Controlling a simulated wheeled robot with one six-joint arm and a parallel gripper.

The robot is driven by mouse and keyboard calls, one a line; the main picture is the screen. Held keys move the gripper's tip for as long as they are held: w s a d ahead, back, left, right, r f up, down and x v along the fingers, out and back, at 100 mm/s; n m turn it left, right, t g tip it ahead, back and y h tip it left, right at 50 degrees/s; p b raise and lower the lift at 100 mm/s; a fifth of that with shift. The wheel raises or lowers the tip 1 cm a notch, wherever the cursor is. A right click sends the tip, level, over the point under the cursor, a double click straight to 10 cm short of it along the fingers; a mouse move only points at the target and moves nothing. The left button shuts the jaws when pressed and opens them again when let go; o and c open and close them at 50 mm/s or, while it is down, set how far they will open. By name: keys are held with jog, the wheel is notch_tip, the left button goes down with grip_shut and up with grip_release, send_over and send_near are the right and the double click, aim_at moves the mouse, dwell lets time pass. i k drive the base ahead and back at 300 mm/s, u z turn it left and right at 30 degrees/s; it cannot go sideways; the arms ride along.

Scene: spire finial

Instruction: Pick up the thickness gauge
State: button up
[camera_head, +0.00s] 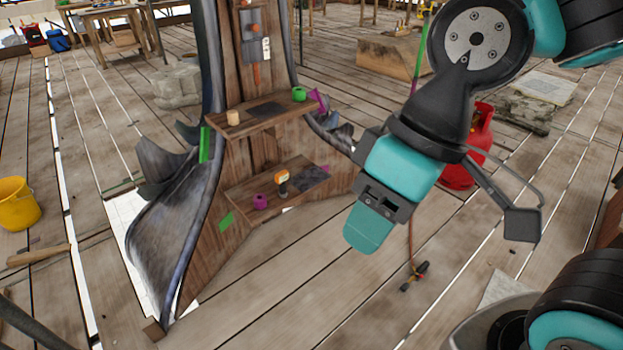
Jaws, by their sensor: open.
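An orange and black handheld device (282,182), which looks like the thickness gauge, stands on the lower wooden shelf (240,187) of the spire finial. Its fine details are too small to read. A purple roll (260,201) sits to its left and a dark flat patch (310,178) lies to its right. My gripper (371,224), with teal and black parts, hangs in the air to the right of the shelf in the picture. It is open and apart from the device, with nothing seen in it.
The upper shelf (222,132) holds a tan cylinder (233,118) and a green roll (299,94). Curved grey metal fins (165,235) flank the shelves. A red gas cylinder (468,160) stands behind my arm. A yellow bucket (15,203) is far left. Plank floor before the shelves is mostly clear.

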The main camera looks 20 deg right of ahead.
aim_at(280, 178)
jog(key=u, duration=0.5)
jog(key=i, duration=1.75)
jog(key=z, duration=0.6)
jog(key=i, duration=0.3)
jog(key=z, duration=0.35)
